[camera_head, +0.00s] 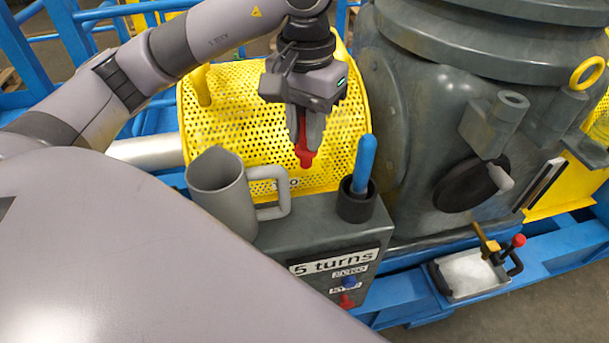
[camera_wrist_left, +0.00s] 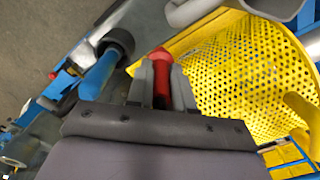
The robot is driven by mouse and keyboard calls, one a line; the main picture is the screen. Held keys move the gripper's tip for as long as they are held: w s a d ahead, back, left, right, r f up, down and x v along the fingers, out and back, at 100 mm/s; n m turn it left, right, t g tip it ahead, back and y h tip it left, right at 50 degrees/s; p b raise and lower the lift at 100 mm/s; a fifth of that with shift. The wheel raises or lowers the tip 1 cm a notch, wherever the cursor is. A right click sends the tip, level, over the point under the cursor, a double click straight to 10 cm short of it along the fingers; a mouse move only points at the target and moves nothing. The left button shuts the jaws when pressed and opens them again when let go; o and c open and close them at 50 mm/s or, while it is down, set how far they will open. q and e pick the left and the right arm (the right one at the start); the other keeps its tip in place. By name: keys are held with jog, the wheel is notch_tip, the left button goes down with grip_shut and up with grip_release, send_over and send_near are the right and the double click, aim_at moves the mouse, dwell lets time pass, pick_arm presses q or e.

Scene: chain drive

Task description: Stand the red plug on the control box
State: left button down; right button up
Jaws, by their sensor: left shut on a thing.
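The red plug (camera_head: 304,156) is between the fingers of my left gripper (camera_head: 305,138), which is shut on it. Its wider red end points down, above the back edge of the grey control box (camera_head: 315,222) and in front of the yellow perforated guard. The plug (camera_wrist_left: 161,78) also shows between the fingers (camera_wrist_left: 160,82) in the left wrist view. The control box carries a "5 turns" label on its front. The plug appears apart from the box top. My right gripper is not in view.
A grey jug (camera_head: 221,185) and a dark cup (camera_head: 355,205) holding a blue-handled tool (camera_head: 364,160) stand on the box, with bare top between them. The yellow guard (camera_head: 235,110) is behind. A large grey housing (camera_head: 430,130) is at right. A tray (camera_head: 470,275) sits lower right.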

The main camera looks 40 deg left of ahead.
aim_at(306, 166)
pick_arm(q)
notch_tip(306, 166, down, 7)
jog(key=shift+b, duration=0.65)
jog(key=shift+f, duration=1.35)
jog(key=shift+f, duration=0.1)
jog(key=c, duration=1.4)
grip_release()
jog(key=o, duration=0.4)
